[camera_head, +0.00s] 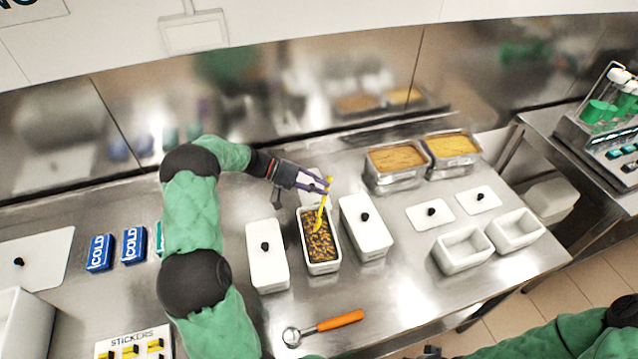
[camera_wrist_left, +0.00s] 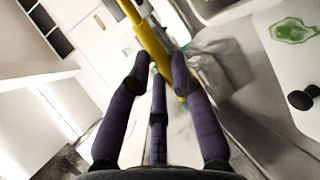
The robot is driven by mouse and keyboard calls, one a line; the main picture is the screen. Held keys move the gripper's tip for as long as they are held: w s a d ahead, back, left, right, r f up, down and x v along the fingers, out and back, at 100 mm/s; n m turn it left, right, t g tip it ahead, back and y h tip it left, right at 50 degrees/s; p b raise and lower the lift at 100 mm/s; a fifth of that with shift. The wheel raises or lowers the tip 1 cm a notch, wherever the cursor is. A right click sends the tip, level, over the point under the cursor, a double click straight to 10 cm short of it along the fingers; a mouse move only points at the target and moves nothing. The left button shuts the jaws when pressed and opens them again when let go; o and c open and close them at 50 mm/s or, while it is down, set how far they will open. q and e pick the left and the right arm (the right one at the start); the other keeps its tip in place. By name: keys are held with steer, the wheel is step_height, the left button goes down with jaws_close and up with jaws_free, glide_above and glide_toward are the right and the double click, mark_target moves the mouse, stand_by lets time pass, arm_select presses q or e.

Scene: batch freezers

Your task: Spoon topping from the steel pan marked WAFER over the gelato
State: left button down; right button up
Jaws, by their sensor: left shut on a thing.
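My left gripper (camera_head: 326,185) is shut on a yellow spoon (camera_head: 321,212). In the left wrist view, the spoon's yellow handle (camera_wrist_left: 152,42) runs between the purple fingers (camera_wrist_left: 160,75). The spoon slants down over an open white tub (camera_head: 323,267) with brown and yellow speckled contents; I cannot tell if its tip touches them. Two steel pans stand at the back right, one with tan contents (camera_head: 397,157) and one with yellow contents (camera_head: 452,145). No WAFER marking is readable. My right sleeve shows at the lower right, but its gripper is out of view.
White lidded tubs stand left (camera_head: 267,280) and right (camera_head: 374,240) of the open tub. An orange-handled scoop (camera_head: 341,321) lies in front. Two empty white tubs (camera_head: 464,262) and two loose lids (camera_head: 430,214) are at right. Blue COLD boxes (camera_head: 100,253) lie at left.

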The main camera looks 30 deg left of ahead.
arm_select(q)
steer(key=d+r+m+g+y+p, duration=0.1)
steer(key=d+r+g+y+p, duration=0.2)
steer(key=y+p, duration=1)
steer(key=shift+w+d+r+p, duration=0.45)
steer(key=shift+r+p, duration=0.4)
steer(key=shift+p, duration=2.15)
